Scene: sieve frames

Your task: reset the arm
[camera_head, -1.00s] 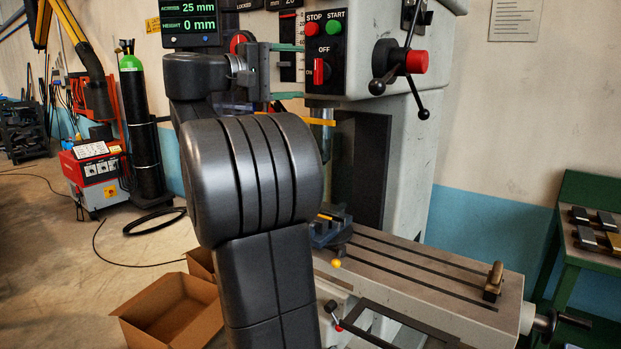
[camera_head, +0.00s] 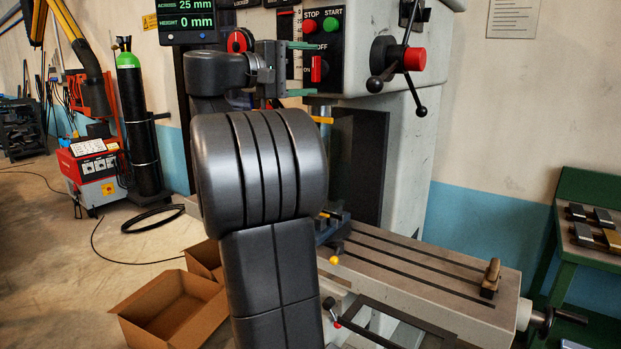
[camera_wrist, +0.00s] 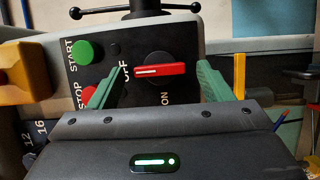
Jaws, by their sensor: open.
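My gripper (camera_head: 303,68) is at the control panel (camera_head: 338,75) of the machine, its green fingers apart and empty. In the wrist view my gripper (camera_wrist: 163,75) shows its two fingers on either side of the red rotary switch (camera_wrist: 161,70), with clear gaps. The switch's white mark points toward the OFF label. In the head view the red switch (camera_head: 316,68) is just right of the fingers. The wrist view cannot tell me how far the fingertips are from the panel. My arm (camera_head: 262,165) is bent up in front of the machine.
Green START (camera_head: 332,25) and red STOP (camera_head: 309,26) buttons sit above the switch. A lever hub with a red knob (camera_head: 414,59) is to the right. Below lies the slotted machine table (camera_head: 420,262) with a vise (camera_head: 330,226). Open cardboard boxes (camera_head: 170,310) stand on the floor.

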